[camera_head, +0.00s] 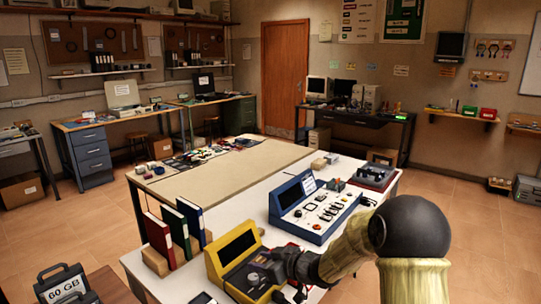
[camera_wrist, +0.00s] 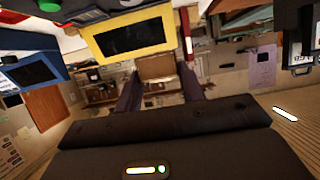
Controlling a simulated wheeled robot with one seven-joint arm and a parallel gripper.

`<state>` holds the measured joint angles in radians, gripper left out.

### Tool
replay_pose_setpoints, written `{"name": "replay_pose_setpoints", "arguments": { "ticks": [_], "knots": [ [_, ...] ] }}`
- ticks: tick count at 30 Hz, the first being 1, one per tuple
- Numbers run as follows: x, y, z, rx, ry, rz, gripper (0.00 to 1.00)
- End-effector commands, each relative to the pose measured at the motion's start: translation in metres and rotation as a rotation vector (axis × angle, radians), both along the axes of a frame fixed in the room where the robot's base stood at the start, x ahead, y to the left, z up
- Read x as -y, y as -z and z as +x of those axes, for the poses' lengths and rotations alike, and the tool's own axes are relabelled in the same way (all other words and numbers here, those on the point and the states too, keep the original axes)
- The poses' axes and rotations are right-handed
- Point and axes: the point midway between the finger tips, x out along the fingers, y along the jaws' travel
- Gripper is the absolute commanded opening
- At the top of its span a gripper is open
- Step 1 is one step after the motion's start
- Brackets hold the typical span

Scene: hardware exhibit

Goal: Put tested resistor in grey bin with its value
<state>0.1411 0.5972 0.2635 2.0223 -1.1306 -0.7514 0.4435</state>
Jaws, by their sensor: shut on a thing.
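My gripper (camera_head: 284,264) is low over the white table, at the right side of the yellow tester (camera_head: 243,258) with a dark screen. In the wrist view the yellow tester (camera_wrist: 132,36) is just beyond the fingers. A brown, box-like shape (camera_wrist: 156,68) shows between my dark fingers (camera_wrist: 160,85). I cannot tell whether it is held or lies behind them. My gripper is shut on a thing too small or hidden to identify. I cannot make out a resistor or a grey bin with a value for certain.
A blue tester (camera_head: 315,206) stands right of the yellow one. Upright binders (camera_head: 174,230) stand to its left. A dark case marked "60 GB" (camera_head: 66,287) is at the lower left. The beige table area (camera_head: 225,175) is mostly clear.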

Motion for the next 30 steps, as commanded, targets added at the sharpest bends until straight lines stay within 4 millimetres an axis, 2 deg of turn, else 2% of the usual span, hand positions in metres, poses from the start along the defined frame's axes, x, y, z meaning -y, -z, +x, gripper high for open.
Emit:
{"name": "replay_pose_setpoints", "arguments": {
  "ticks": [13, 20, 26, 30],
  "knots": [
    [0.005, 0.013, -0.002, -0.003, 0.067, 0.001, 0.14],
    [0.015, 0.026, -0.003, -0.005, 0.148, 0.0, 0.14],
    [0.038, 0.047, -0.007, -0.007, 0.294, -0.003, 0.14],
    [0.064, 0.066, -0.013, -0.01, 0.433, -0.004, 0.14]
  ]
}}
